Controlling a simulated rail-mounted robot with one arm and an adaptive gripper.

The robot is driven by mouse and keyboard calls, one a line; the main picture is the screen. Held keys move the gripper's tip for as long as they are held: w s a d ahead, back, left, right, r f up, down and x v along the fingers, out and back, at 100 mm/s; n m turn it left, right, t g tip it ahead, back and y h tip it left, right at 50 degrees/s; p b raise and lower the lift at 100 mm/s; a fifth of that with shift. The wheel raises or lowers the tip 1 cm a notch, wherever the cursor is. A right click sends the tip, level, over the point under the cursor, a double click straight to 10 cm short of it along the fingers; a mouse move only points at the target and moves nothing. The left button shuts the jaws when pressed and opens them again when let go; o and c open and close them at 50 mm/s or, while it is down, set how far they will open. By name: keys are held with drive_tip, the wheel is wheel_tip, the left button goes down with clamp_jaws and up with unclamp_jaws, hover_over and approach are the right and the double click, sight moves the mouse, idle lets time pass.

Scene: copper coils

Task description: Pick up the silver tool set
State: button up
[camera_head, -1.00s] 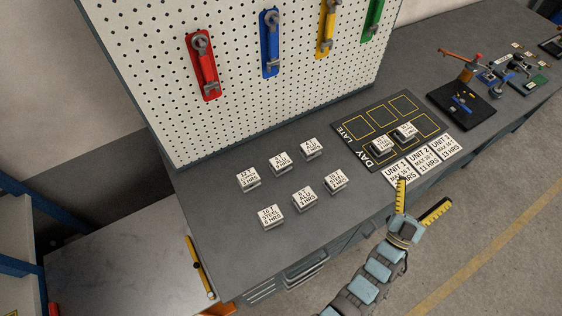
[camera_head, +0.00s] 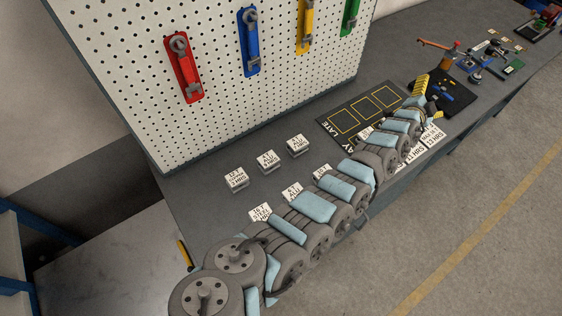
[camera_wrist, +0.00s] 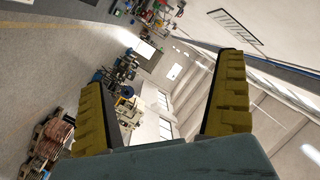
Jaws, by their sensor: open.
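My gripper (camera_head: 428,98) is over the right end of the day/late board, beside a black stand, and partly hidden behind my own arm. In the wrist view my gripper (camera_wrist: 163,78) has its two yellow fingers wide apart with nothing between them. That view looks out across the tilted room. No thing is clearly marked as the silver tool set. Small silvery blocks with white labels stand on the bench, such as the back left block (camera_head: 236,178), the back middle block (camera_head: 268,160) and the back right block (camera_head: 298,145). My arm partly covers the front row.
The pegboard (camera_head: 215,110) rises behind the bench, with red (camera_head: 183,70), blue (camera_head: 248,42), yellow and green tool holders. A black stand (camera_head: 462,98) and small parts sit to the right. The floor (camera_head: 470,210) is clear.

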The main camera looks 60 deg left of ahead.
drive_tip(key=s+a+f+m+g+h, duration=0.2)
drive_tip(key=s+a+m+g+h, duration=0.1)
drive_tip(key=s+a+m, duration=0.15)
drive_tip(key=m+g+b, duration=0.3)
drive_tip(key=m+g, duration=0.4)
drive_tip(key=g, duration=0.6)
hover_over(268, 159)
drive_tip(key=d, duration=0.2)
wheel_tip(268, 159, down, 13)
drive_tip(key=shift+h, duration=0.3)
drive_tip(key=f, duration=0.2)
drive_tip(key=f+b, duration=0.1)
drive_tip(key=f, duration=0.2)
drive_tip(key=a+f, duration=0.1)
drive_tip(key=f, duration=0.2)
drive_tip(key=shift+w+a, duration=0.1)
drive_tip(key=shift+w, duration=0.3)
drive_tip(key=shift+s+a+f+b, duration=0.1)
drive_tip(key=shift+a+f+b, duration=0.15)
drive_tip(key=shift+f, duration=0.8)
drive_tip(key=shift+s+a+f+b, duration=0.15)
drive_tip(key=shift+f+b, duration=0.2)
drive_tip(key=shift+f, duration=0.7)
drive_tip(key=shift+s+a+f+b, duration=0.15)
drive_tip(key=shift+f+b, duration=0.15)
drive_tip(key=shift+f, duration=0.75)
drive_tip(key=c, duration=1.2)
